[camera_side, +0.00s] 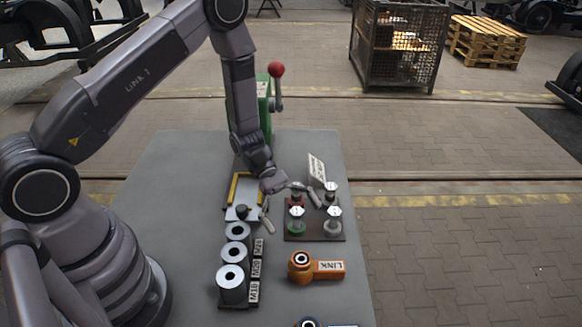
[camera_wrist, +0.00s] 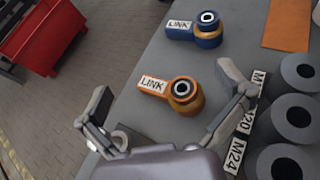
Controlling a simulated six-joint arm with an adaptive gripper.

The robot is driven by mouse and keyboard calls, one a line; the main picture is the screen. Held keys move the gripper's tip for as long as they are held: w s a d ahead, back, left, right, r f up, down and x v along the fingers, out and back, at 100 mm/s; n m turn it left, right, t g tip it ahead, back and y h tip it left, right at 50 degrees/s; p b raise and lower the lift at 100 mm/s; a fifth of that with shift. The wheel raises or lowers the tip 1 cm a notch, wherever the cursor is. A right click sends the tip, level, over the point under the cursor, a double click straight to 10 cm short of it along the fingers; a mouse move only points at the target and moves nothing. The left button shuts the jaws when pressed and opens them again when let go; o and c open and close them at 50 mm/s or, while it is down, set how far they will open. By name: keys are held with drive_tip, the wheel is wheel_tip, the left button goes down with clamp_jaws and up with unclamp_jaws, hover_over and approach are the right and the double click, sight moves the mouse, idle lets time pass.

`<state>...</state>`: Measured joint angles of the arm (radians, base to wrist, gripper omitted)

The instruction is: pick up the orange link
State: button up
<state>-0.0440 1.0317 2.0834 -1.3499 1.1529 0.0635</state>
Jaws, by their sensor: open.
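The orange link (camera_side: 300,274) lies flat on the grey table near its right edge in the side view. It has a round eye at one end and a white "LINK" label on its arm. In the wrist view the orange link (camera_wrist: 185,101) lies between and beyond the spread fingers, its label towards the left. My gripper (camera_side: 290,208) is open and empty, above the table and farther back than the link in the side view. In the wrist view my gripper (camera_wrist: 164,80) has a finger on each side of the link, apart from it.
A blue link (camera_wrist: 207,38) lies beyond the orange one. Grey sleeves (camera_side: 232,288) stand in a labelled row left of the link. A dark tray (camera_side: 316,237) with several small parts stands behind it. A green press with a red knob (camera_side: 276,69) stands at the back.

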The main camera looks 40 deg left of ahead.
sight(305, 255)
drive_tip(key=shift+n+t+h, duration=0.3)
drive_tip(key=shift+n, duration=0.6)
wheel_tip(305, 255, down, 6)
drive_tip(key=shift+d+r, duration=0.1)
drive_tip(key=shift+d, duration=0.05)
drive_tip(key=shift+f, duration=0.75)
drive_tip(key=f, duration=0.1)
drive_tip(key=d+f, duration=0.1)
drive_tip(key=f, duration=0.2)
drive_tip(key=shift+s+d, duration=0.15)
drive_tip(key=shift+d, duration=0.25)
drive_tip(key=shift+d+f, duration=0.2)
drive_tip(key=shift+d, duration=0.3)
drive_tip(key=c, duration=1.5)
